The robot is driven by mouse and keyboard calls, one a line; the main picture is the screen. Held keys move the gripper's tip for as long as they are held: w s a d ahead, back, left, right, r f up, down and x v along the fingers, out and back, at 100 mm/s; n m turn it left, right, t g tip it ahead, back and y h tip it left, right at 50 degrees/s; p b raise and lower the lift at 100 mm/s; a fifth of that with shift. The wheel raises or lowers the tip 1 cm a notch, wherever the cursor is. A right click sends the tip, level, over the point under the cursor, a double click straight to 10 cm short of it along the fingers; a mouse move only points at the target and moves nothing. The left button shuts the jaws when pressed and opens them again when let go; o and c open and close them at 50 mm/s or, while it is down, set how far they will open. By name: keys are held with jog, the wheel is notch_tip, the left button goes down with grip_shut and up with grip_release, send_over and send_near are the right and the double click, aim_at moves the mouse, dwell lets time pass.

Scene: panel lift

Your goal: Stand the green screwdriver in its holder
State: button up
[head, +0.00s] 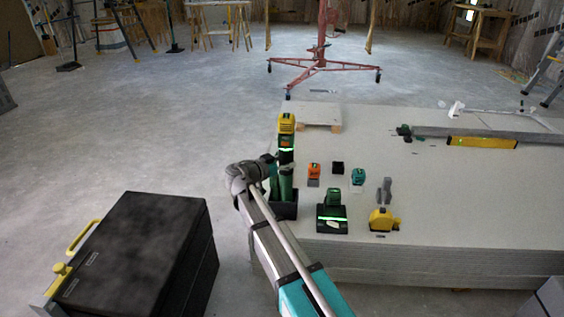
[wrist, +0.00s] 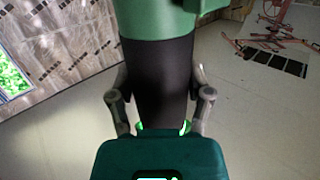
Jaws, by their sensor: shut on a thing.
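My gripper (wrist: 160,108) is shut on the green screwdriver, with one grey finger on each side of its black section. In the wrist view the screwdriver (wrist: 165,75) is upright, green above and black below; its top runs out of view. In the head view my gripper (head: 268,165) is at the left edge of the board stack, beside green tool parts (head: 287,182). A black holder (head: 287,212) is right under them, partly behind my arm. I cannot tell whether the screwdriver's lower end is inside the holder.
The board stack (head: 470,220) carries a green tool on a black base (head: 331,217), a yellow tape measure (head: 382,220), an orange tool (head: 314,171), a teal tool (head: 358,176) and a yellow level (head: 482,142). A black case (head: 135,245) stands left of my arm. Floor behind it is clear.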

jog(key=shift+f+b, duration=0.9)
dwell(1.2)
jog(key=o, duration=1.3)
jog(key=shift+o, duration=0.2)
jog(key=shift+v, duration=1.7)
jog(key=f+v, duration=0.1)
jog(key=v, duration=0.7)
jog(key=shift+s+a, duration=0.2)
jog(key=shift+s, duration=0.1)
dwell(0.8)
jog(key=shift+f, duration=0.15)
